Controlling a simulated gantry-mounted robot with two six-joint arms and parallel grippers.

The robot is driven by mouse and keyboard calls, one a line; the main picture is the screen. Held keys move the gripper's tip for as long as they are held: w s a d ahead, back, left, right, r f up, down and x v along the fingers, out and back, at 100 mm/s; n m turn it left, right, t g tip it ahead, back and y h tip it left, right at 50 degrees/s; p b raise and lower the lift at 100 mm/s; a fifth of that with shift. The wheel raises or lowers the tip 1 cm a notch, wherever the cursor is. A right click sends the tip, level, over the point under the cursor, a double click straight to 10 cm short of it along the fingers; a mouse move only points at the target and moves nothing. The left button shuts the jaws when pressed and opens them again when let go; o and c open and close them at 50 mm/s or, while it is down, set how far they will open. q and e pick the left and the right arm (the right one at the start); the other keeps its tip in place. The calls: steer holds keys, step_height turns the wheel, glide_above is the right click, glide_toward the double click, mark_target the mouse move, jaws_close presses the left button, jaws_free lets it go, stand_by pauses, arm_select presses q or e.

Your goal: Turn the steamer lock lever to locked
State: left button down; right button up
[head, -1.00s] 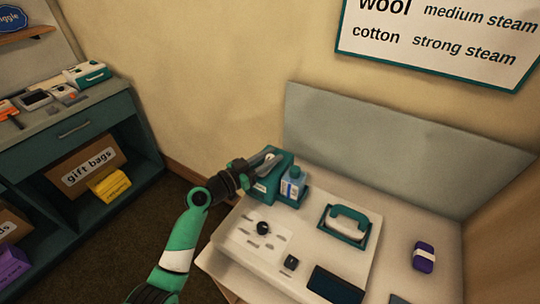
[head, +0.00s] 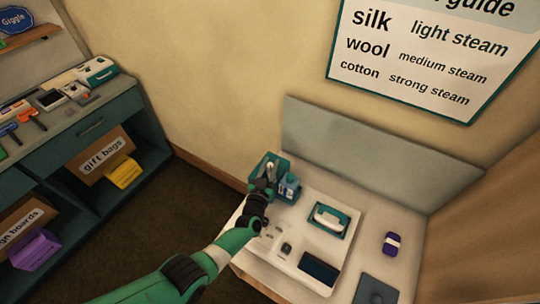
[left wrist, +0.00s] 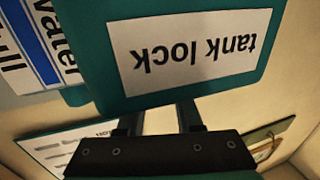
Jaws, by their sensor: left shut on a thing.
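The steamer's teal tank box (head: 257,163) stands at the back left corner of the white table unit in the head view. In the left wrist view its label reads "tank lock" (left wrist: 195,48), upside down. My left gripper (head: 268,183) is at the box, with its arm coming in from the lower left. It is shut on the lock lever, a pale piece (head: 271,166) at the box in the head view. In the left wrist view the fingers (left wrist: 160,120) run up behind the teal panel, so their tips and the grip are hidden. My right gripper is out of view.
An iron (head: 328,216) sits in a teal tray, with a dark pad (head: 319,268) in front and a purple item (head: 391,243) to the right. A grey backboard (head: 370,145) rises behind.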

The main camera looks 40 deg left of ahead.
arm_select(q)
steer(key=shift+w+d+n+g+y+b, duration=0.1)
steer(key=shift+n+g+y+b, duration=0.25)
steer(key=shift+y, duration=0.2)
steer(key=shift+w+d+n+g+y+b, duration=0.1)
steer(key=shift+n+g+y+b, duration=0.15)
steer(key=shift+n+y, duration=0.25)
steer(key=n+g+y+b, duration=0.2)
steer(key=g+b, duration=0.1)
steer(key=b, duration=0.2)
steer(key=n+g+y+b, duration=0.3)
steer(key=b, duration=0.3)
steer(key=shift+s+a+f+n+g+y, duration=0.1)
steer(key=shift+s+f+n+g+y, duration=0.05)
steer(key=shift+n+g+y, duration=0.15)
steer(key=shift+r+n+g+y+b, duration=0.25)
steer(key=shift+r+g+b, duration=0.05)
steer(key=shift+b, duration=0.25)
steer(key=c, duration=0.6)
jaws_free()
steer(key=shift+s+f, duration=0.1)
